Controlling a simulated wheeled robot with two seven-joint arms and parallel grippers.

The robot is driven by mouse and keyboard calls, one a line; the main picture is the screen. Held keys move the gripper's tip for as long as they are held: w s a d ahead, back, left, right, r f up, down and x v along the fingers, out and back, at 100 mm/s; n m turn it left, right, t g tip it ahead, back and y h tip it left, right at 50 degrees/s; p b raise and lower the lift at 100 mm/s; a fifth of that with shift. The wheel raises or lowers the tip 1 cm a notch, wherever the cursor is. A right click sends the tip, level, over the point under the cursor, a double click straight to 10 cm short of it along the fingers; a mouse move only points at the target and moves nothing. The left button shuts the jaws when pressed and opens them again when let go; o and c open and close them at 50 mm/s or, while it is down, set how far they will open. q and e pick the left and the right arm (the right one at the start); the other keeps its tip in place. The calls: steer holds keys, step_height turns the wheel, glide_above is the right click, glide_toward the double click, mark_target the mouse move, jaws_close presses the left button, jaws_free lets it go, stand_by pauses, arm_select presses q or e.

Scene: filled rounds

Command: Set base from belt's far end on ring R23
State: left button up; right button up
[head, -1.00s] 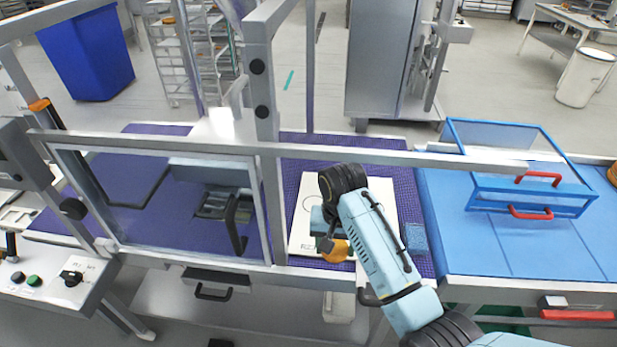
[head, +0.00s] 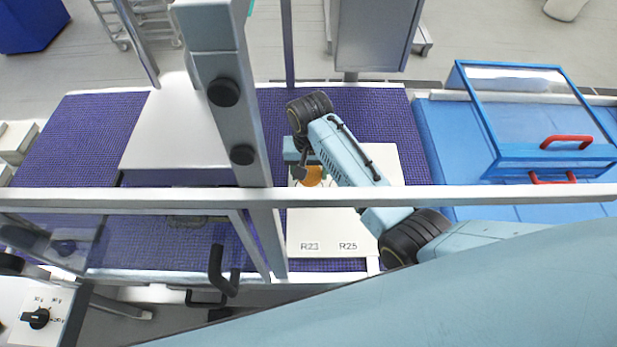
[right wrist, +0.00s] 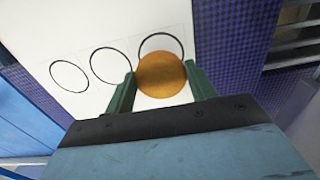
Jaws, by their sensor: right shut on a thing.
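My right gripper (head: 309,178) reaches over the white board (head: 305,220). Its green fingers are shut on the orange-brown round base (head: 312,175), which shows large between the fingertips in the right wrist view (right wrist: 160,75). The board bears black ring outlines; three show in the wrist view, and the base overlaps the lower part of the rightmost ring (right wrist: 160,36). The printed labels R23 (head: 310,246) and R25 (head: 348,246) show at the board's front edge. In the head view, the frame bar and my arm hide the rings. I cannot tell the base's height above the board. My left gripper is out of view.
A grey frame with a post (head: 228,100) and a crossbar (head: 460,197) stands close to my arm. A purple textured belt (head: 95,130) runs under a white hood (head: 180,130). A clear box with blue edges and red handles (head: 540,120) stands on the blue surface at right.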

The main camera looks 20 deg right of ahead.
mark_target(309, 181)
steer(key=shift+f, duration=0.45)
step_height(309, 181, down, 3)
steer(key=shift+w+f, duration=0.1)
steer(key=shift+w, duration=0.05)
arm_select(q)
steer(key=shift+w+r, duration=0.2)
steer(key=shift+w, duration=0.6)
arm_select(e)
steer(key=shift+f, duration=0.25)
steer(key=shift+f, duration=0.1)
steer(key=shift+f, duration=0.1)
steer(key=o, duration=0.7)
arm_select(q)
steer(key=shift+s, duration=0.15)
